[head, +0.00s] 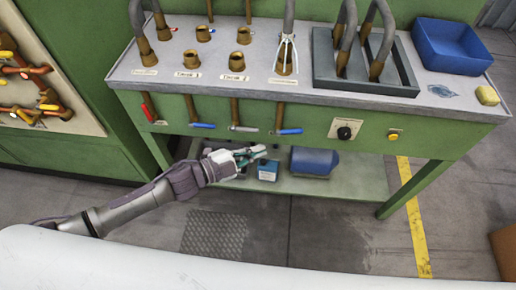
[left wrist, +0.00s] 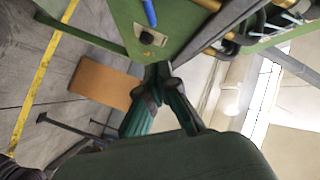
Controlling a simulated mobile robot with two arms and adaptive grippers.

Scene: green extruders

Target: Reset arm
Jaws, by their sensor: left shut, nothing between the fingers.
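My left gripper (head: 250,154) reaches in from the left in the head view. It is in front of the green workbench, below the row of coloured lever handles and over the lower shelf. Its fingers are shut with nothing between them. In the left wrist view the dark green fingers (left wrist: 158,72) meet at their tips, with the bench's underside and front panel beyond them. My right gripper does not show in either view.
A blue container (head: 314,161) and a small blue box (head: 268,170) stand on the lower shelf (head: 350,185). The floor in front is clear.

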